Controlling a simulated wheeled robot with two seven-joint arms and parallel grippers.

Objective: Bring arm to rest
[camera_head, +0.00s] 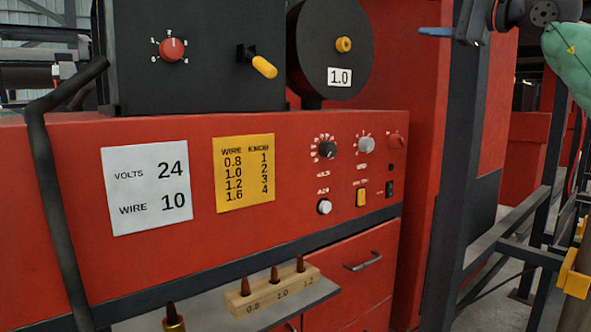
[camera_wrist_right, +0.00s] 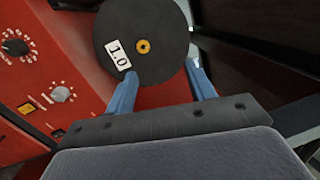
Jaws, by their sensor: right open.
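My right gripper (camera_wrist_right: 162,70) is open, with its two blue fingers apart and nothing between them. In the head view it shows only at the top right edge (camera_head: 436,32), a blue finger pointing left. In the right wrist view the black wire spool (camera_wrist_right: 135,25) with a yellow hub and a 1.0 label lies beyond the fingers. The same spool (camera_head: 331,45) stands on top of the red machine (camera_head: 75,165) in the head view, well left of the gripper and apart from it there. My left gripper is not in view.
The machine's front has knobs (camera_head: 327,149), a white card (camera_head: 147,187) and a yellow card (camera_head: 245,172). A shelf (camera_head: 215,312) below holds a wooden block (camera_head: 272,292) with several brown tips. A dark post (camera_head: 455,200) and a green object (camera_head: 572,60) are at right.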

